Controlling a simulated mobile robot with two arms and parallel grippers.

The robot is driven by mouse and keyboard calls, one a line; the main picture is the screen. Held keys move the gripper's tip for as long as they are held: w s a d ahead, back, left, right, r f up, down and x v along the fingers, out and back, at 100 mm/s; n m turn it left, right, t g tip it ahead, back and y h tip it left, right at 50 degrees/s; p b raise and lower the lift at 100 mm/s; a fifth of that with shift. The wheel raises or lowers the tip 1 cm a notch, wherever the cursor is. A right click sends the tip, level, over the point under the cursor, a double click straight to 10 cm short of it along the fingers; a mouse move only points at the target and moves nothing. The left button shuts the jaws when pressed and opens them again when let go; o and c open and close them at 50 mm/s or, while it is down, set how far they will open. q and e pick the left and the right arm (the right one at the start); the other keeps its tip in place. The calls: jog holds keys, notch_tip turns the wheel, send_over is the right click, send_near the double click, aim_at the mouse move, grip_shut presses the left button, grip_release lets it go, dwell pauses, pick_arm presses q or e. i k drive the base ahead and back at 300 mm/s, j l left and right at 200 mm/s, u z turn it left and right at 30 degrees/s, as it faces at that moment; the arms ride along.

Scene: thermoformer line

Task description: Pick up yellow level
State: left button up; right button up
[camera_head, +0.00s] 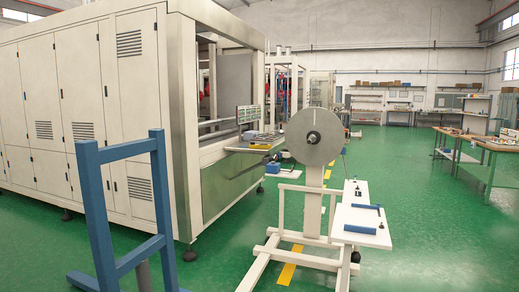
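A small yellow item (261,147) lies on the tray-like ledge (236,150) at the open end of the large machine. It may be the yellow level, but it is too small to tell its shape. Grey and dark items lie close around it on the ledge. Neither my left gripper nor my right gripper is in view.
A white wheeled stand with a grey reel (314,137) stands in front and right of the ledge. Its side table (358,212) holds blue items. A blue frame (101,210) stands at near left, beside the cream machine (75,100). Green floor (440,235) at right is clear; benches stand beyond.

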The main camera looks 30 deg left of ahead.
aim_at(252, 145)
jog(key=z, duration=0.15)
jog(key=i+z, duration=0.35)
jog(key=i, duration=0.6)
jog(key=i+l+z, duration=0.1)
jog(key=i+z, duration=0.15)
jog(key=i, duration=2.4)
jog(key=i+j+u, duration=0.25)
jog(key=i+u, duration=0.25)
jog(key=i, duration=0.7)
jog(key=i+l+u, duration=0.2)
jog(key=i+u, duration=0.3)
jog(key=i, duration=1.85)
jog(key=i+l, duration=0.1)
jog(key=i, duration=1.1)
jog(key=i+j+u, duration=0.15)
jog(key=i+u, duration=1)
jog(key=i+l+u, duration=0.35)
jog(key=i+j+u, duration=0.4)
jog(key=i+u, duration=0.35)
jog(key=i, duration=0.2)
jog(key=i+u, duration=0.4)
jog(key=i+l+u, duration=0.25)
jog(key=i+u, duration=0.15)
jog(key=i, duration=0.2)
